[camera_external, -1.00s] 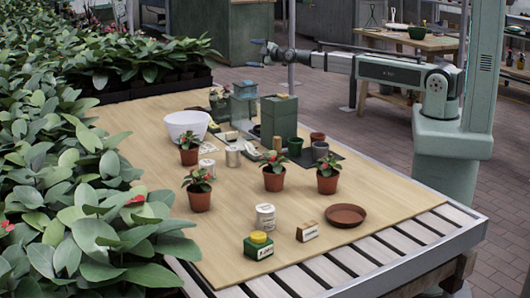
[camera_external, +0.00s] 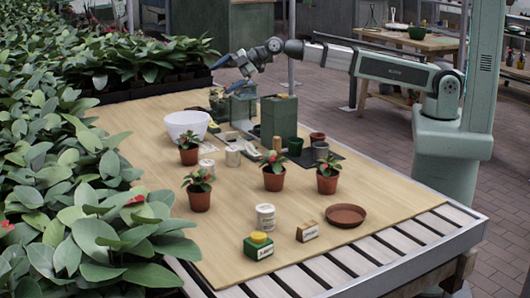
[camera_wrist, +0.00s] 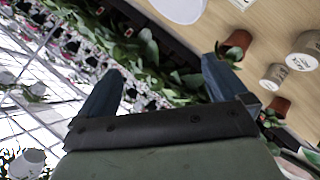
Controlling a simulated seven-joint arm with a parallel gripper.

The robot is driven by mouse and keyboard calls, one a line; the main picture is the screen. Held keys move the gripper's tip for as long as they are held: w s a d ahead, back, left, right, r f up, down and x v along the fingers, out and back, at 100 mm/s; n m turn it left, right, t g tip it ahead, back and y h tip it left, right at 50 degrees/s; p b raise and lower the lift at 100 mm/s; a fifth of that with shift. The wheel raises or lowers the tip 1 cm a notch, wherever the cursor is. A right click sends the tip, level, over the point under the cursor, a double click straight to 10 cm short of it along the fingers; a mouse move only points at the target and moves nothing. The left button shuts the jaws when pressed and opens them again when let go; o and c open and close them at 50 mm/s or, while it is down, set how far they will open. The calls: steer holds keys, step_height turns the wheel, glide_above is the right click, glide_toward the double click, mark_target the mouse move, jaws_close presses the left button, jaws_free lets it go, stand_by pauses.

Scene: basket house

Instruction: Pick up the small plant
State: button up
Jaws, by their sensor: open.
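Several small potted plants with red flowers in terracotta pots stand on the wooden table in the external view: one at the left (camera_external: 188,156), one nearer the front (camera_external: 200,200), one in the middle (camera_external: 273,181) and one at the right (camera_external: 327,184). More foliage (camera_external: 219,103) shows at the back, partly hidden by green boxes. I cannot tell which one the task means. My gripper (camera_external: 229,74) is open and empty, in the air above the back of the table. In the wrist view my gripper (camera_wrist: 163,65) has its blue fingers apart, with a potted plant (camera_wrist: 236,43) beyond the right finger.
A white bowl (camera_external: 187,123) stands at the back left. Tall green boxes (camera_external: 278,121) stand near the gripper. Dense leafy plants (camera_external: 70,160) line the left edge.

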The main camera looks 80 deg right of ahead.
steer(key=s+a+f+n+g, duration=0.1)
steer(key=s+a+f+g, duration=0.15)
steer(key=s+a, duration=0.7)
steer(key=n+g+h, duration=0.2)
steer(key=g+h, duration=0.1)
steer(key=g, duration=0.6)
glide_toward(328, 172)
steer(key=shift+t, duration=0.25)
steer(key=shift+a+f, duration=0.15)
steer(key=shift+f, duration=2.45)
steer(key=shift+f, duration=0.1)
steer(key=shift+s+a+f, duration=0.1)
steer(key=shift+a+f, duration=0.1)
steer(key=shift+f, duration=1)
steer(key=shift+s+a+f, duration=0.1)
steer(key=shift+a+f, duration=0.15)
steer(key=shift+f, duration=1)
steer(key=shift+c, duration=0.2)
